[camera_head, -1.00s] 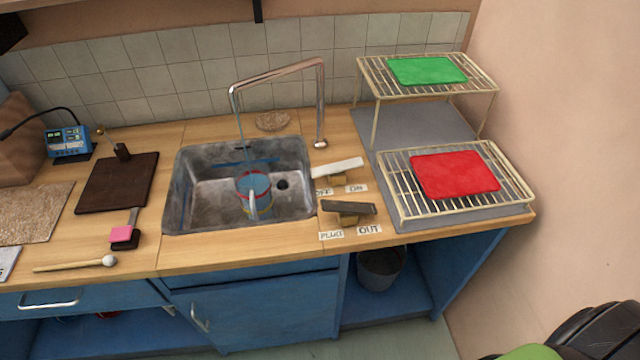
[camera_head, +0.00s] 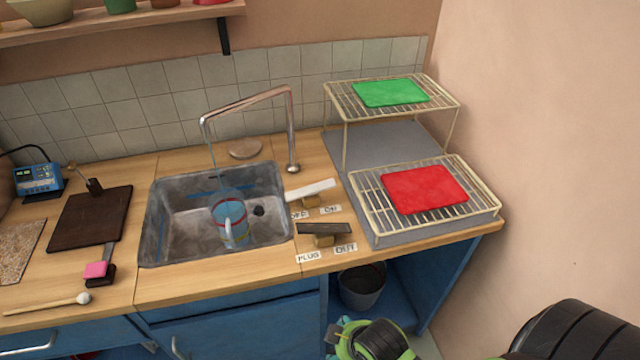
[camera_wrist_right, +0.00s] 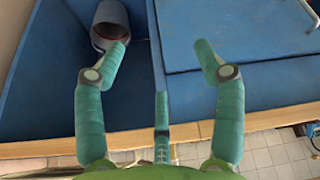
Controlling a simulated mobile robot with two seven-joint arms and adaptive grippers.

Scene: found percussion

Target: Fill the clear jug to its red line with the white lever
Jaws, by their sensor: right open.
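The clear jug (camera_head: 229,217) stands upright in the sink, with a red line around its upper part and a yellow band lower down. A thin stream of water runs from the spout into it. Bluish water shows inside, but its exact level against the red line is hard to tell. The white lever (camera_head: 312,189) sits on a wooden block right of the sink, above the OFF and ON labels. My right gripper (camera_wrist_right: 160,48) is open and empty, in front of the blue cabinets and below the counter top. My left gripper is not in view.
A dark lever (camera_head: 324,228) with PLUG and OUT labels sits just in front of the white one. Wire racks with a red mat (camera_head: 425,189) and green mat (camera_head: 391,92) stand at right. The tap (camera_head: 291,130) rises behind the sink (camera_head: 165,250). A bucket (camera_head: 361,288) stands below.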

